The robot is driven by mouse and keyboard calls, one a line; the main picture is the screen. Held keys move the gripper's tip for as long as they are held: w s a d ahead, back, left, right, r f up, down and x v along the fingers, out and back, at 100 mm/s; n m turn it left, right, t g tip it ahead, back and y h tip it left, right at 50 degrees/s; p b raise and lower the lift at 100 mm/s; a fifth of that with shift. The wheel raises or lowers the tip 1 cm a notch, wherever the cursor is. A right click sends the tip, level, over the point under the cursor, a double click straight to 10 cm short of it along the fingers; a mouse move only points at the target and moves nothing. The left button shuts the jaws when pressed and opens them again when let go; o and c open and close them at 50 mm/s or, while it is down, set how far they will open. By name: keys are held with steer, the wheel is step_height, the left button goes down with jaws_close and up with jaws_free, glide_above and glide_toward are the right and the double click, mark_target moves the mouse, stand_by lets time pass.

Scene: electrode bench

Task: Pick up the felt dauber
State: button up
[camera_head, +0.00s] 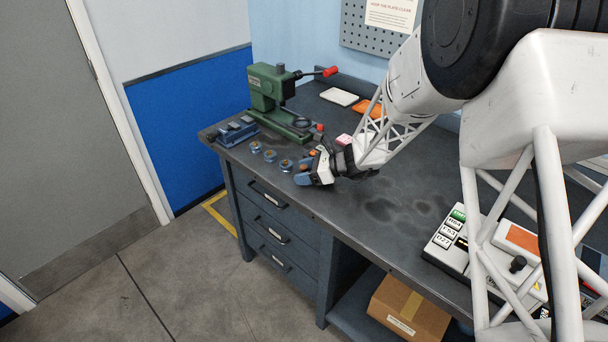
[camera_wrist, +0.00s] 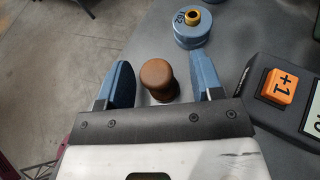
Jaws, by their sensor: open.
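A brown piece with a rounded top and narrower waist, seemingly the felt dauber (camera_wrist: 158,76), stands between my gripper's fingers in the wrist view. My gripper (camera_wrist: 161,72) is open, with one blue finger on each side of it and a visible gap on both sides. The dauber's lower part is partly hidden by the gripper body. In the head view my gripper (camera_head: 302,173) is low over the bench near its front edge. I cannot make out the dauber clearly there.
Several blue round pieces with brass tops (camera_head: 270,155) line the bench's front left; one (camera_wrist: 193,22) shows just beyond my right finger. A dark box with an orange +1 button (camera_wrist: 279,86) is at the right. A green press (camera_head: 270,95) stands behind. The bench (camera_head: 380,208) is clear mid-front.

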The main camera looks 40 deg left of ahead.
mark_target(304, 166)
steer(key=c, duration=1)
steer(key=shift+o, duration=0.2)
steer(key=shift+r, duration=0.1)
steer(key=shift+r, duration=0.7)
step_height(304, 166, up, 2)
steer(key=shift+r, duration=0.1)
steer(key=s+d+r, duration=0.1)
steer(key=s+d, duration=0.8)
steer(key=d, duration=0.4)
steer(key=shift+s+r, duration=0.15)
